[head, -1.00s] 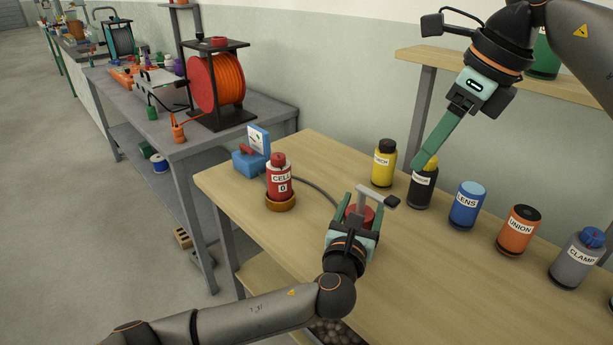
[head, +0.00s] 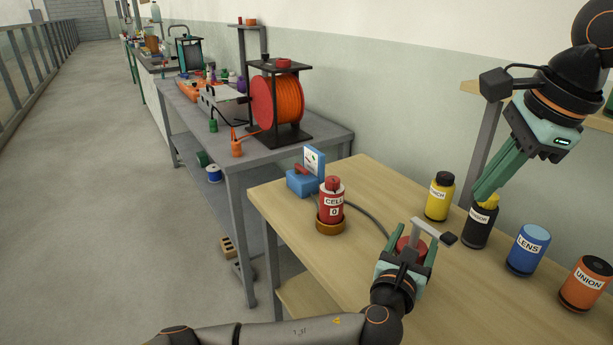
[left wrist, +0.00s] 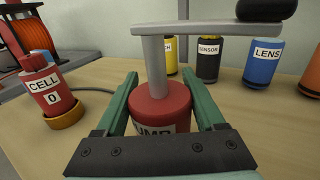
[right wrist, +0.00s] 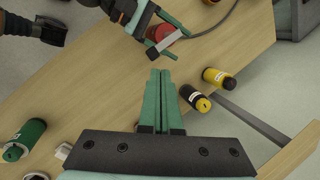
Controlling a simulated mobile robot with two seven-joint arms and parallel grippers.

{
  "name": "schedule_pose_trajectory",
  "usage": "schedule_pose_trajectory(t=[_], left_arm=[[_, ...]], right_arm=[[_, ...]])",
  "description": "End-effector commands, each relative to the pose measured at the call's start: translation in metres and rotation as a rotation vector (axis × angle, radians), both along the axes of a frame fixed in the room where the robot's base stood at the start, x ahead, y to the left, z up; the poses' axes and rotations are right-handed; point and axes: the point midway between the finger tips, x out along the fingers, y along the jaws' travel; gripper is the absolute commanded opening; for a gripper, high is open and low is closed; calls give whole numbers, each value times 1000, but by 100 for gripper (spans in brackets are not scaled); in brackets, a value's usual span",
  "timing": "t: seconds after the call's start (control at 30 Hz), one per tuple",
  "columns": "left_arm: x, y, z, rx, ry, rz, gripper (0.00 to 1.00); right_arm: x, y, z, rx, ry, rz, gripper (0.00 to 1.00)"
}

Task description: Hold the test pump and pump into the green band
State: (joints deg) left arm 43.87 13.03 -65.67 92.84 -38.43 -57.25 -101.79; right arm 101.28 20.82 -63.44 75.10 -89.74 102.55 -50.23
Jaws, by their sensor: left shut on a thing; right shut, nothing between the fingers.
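The red pump (head: 408,243), part-labelled PUMP in the left wrist view (left wrist: 160,106), stands upright on the wooden bench. A grey post tops it, with a flat lever (left wrist: 195,28) ending in a black knob (head: 449,239). My left gripper (head: 405,252) is shut on the pump body, a green finger on each side. A blue gauge box (head: 302,182) with a white dial (head: 313,160) stands behind the red CELL 0 bottle (head: 332,200); needle and green band are too small to read. My right gripper (head: 482,194) is shut and empty, in the air near the black SENSOR bottle (head: 479,228).
The CELL bottle sits in a brown ring (head: 330,226). A grey hose (head: 368,215) runs behind it towards the pump. Yellow (head: 439,198), blue LENS (head: 527,250) and orange UNION (head: 585,284) bottles line the bench. A grey table with an orange reel (head: 285,100) stands behind left.

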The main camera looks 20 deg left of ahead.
Motion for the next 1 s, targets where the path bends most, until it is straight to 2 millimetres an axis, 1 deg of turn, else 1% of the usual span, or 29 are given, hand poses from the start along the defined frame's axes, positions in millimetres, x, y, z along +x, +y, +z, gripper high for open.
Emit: schedule_pose_trajectory(t=[0.1,0.5,0.7,0.83,1.0], left_arm=[[0,0,-1,1,2,1,7],[0,0,-1,0,2,1,7],[0,0,-1,1,2,1,7],[0,0,-1,1,2,1,7],[0,0,-1,1,2,1,7]], right_arm=[[1,4,-1,-70,-77,219,0],[6,15,-1,-329,-312,961,0],[8,20,-1,-458,-396,1299,0],[9,22,-1,-518,-431,1453,0],[10,23,-1,-558,-453,1558,0]])
